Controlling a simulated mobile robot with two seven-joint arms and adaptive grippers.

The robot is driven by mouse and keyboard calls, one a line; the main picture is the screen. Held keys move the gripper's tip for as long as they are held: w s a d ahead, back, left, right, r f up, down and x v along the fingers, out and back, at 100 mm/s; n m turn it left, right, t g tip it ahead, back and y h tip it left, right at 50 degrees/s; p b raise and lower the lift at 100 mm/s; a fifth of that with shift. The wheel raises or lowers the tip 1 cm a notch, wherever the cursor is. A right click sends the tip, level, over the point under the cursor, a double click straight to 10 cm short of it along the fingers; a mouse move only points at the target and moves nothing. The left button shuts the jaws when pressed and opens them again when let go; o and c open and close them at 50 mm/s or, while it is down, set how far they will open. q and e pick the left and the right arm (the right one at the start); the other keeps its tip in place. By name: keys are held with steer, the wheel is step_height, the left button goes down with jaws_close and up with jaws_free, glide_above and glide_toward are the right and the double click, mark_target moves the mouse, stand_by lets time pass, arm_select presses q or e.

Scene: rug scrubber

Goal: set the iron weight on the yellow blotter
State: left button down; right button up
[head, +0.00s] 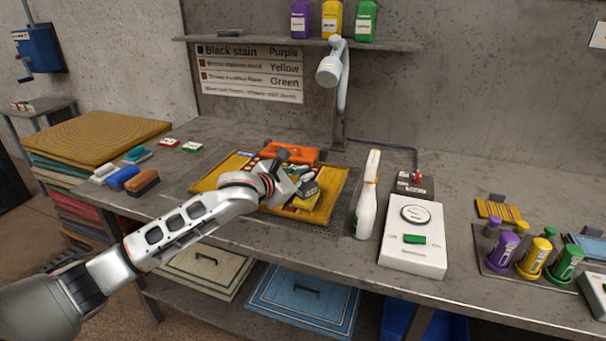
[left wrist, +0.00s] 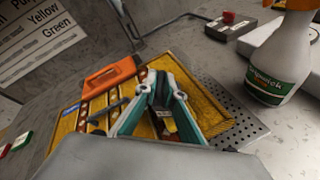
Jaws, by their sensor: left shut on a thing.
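My left gripper (head: 300,186) is over the yellow rug on the bench. It is shut on a dark block with a pale label, which looks like the iron weight (head: 309,189). In the left wrist view my left gripper (left wrist: 164,112) has its teal-edged fingers on both sides of the dark weight (left wrist: 160,119). A small bright yellow patch, which looks like the yellow blotter (head: 305,203), shows just below the weight. I cannot tell whether the weight touches it. My right gripper is not in view.
The yellow rug (head: 329,204) lies on a perforated panel, with an orange tool (head: 290,153) at its back edge. A white spray bottle (head: 366,200) and a white meter box (head: 414,240) stand to the right. Brushes (head: 124,178) lie at the left. Capped bottles (head: 537,257) stand far right.

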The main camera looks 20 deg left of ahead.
arm_select(q)
steer(key=shift+f, duration=0.1)
steer(key=c, duration=2.1)
jaws_free()
steer(key=shift+f, duration=0.35)
steer(key=v, duration=1.2)
steer(key=shift+d+r, duration=0.1)
steer(key=shift+r, duration=0.1)
steer(key=shift+r+p, duration=0.85)
steer(key=shift+p, duration=0.25)
